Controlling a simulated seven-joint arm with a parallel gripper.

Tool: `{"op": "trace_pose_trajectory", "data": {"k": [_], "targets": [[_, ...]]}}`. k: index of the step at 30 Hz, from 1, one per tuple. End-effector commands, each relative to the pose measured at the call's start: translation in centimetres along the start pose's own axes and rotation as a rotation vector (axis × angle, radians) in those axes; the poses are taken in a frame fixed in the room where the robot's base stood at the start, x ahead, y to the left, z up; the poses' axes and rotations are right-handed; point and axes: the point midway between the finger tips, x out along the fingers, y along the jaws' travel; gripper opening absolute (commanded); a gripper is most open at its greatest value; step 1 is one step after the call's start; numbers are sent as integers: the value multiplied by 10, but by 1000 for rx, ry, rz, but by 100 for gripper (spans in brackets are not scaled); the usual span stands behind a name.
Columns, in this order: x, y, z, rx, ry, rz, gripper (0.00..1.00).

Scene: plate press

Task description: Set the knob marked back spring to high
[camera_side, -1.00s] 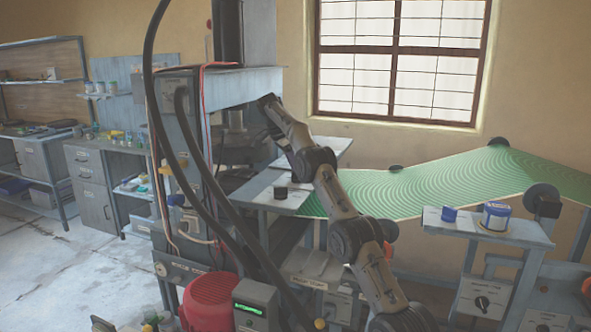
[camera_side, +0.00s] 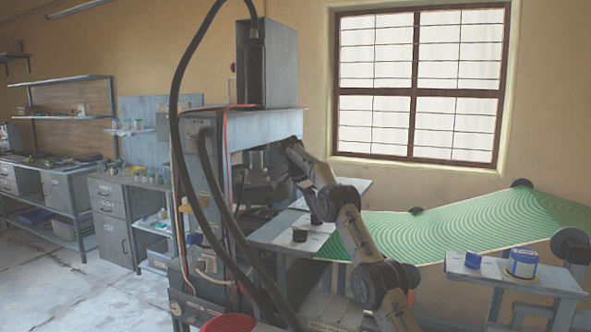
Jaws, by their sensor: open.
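No knob marked back spring can be made out in this view, and no lettering is readable. A short black cylinder (camera_side: 300,235) stands on a pale plate on the grey press table; I cannot tell whether it is a knob.
The grey press (camera_side: 252,122) with thick black hoses stands left of my arm. A green ridged sheet (camera_side: 470,228) spans to the right. A side table (camera_side: 530,281) there holds a blue block (camera_side: 473,260) and a blue-white tin (camera_side: 522,263). Shelves and drawers line the left wall.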

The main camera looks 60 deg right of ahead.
Motion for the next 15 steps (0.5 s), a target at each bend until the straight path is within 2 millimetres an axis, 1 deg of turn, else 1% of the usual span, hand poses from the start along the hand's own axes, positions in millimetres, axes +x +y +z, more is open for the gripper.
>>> {"op": "trace_pose_trajectory", "data": {"k": [8, 15], "targets": [[-1, 2, -1, -180, 0, -75, 46], [0, 4, -1, -392, -1, -163, 46]]}}
